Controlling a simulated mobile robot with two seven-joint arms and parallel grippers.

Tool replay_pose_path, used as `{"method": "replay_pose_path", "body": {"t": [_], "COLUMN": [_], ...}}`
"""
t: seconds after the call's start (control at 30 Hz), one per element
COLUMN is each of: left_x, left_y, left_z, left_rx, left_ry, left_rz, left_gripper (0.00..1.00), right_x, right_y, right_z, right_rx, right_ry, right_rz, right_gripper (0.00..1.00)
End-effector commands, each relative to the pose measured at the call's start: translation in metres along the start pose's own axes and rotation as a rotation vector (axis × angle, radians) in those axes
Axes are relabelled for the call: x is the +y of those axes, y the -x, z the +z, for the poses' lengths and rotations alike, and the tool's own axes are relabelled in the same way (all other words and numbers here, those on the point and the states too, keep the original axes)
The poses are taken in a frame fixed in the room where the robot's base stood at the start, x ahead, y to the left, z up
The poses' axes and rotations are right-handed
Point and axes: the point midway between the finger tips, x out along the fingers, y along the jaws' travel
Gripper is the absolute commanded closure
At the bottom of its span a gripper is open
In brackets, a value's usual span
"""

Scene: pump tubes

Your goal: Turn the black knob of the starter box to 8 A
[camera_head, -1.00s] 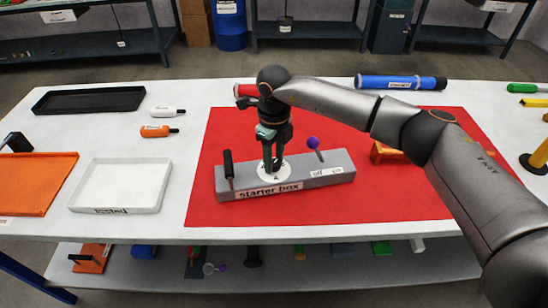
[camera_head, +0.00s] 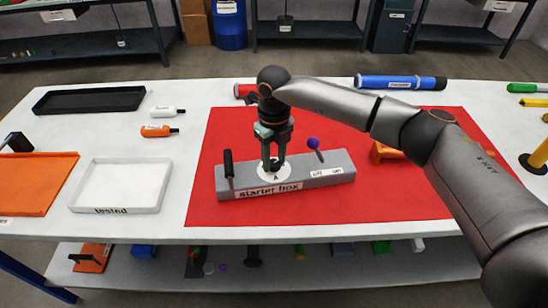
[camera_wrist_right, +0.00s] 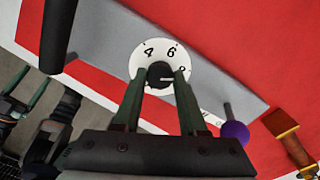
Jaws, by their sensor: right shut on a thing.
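The grey starter box (camera_head: 318,180) lies on the red mat with its label facing me. Its white round dial (camera_head: 262,176) is near the middle and shows 4 and 6 in the right wrist view (camera_wrist_right: 148,75); another number at the right is partly hidden by a finger. My right gripper (camera_head: 274,167) points down and is shut on the black knob (camera_wrist_right: 158,71) at the dial's centre. A light mark on the knob points roughly right, close to the partly hidden number.
A black upright handle (camera_head: 228,168) stands left of the dial, and a lever with a purple ball (camera_head: 313,143) stands right. An orange part (camera_head: 382,152) lies behind my right arm. A white tray (camera_head: 119,211) is at the left. The red mat (camera_head: 214,137) has free room left of the box.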

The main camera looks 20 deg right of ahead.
Motion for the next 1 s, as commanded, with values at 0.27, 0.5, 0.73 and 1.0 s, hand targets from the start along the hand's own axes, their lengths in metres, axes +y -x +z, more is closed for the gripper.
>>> {"method": "replay_pose_path", "body": {"t": [0.27,0.5,0.73,1.0], "left_x": [0.0,0.0,0.0,0.001], "left_y": [0.0,0.0,-0.001,-0.003], "left_z": [0.001,0.001,0.002,0.005], "left_rx": [-0.002,-0.003,-0.004,-0.009], "left_ry": [0.0,0.0,0.0,0.0], "left_rz": [-0.001,-0.001,0.0,0.001], "left_gripper": [0.24,0.24,0.24,0.24], "right_x": [0.0,0.0,0.0,0.0], "right_y": [0.0,0.0,0.014,0.07], "right_z": [0.0,0.0,0.001,0.001], "right_rx": [-0.001,0.0,-0.003,-0.006], "right_ry": [0.0,0.0,0.001,0.001], "right_rz": [0.001,0.0,-0.001,0.0], "right_gripper": [0.35,0.28,0.28,0.28]}}
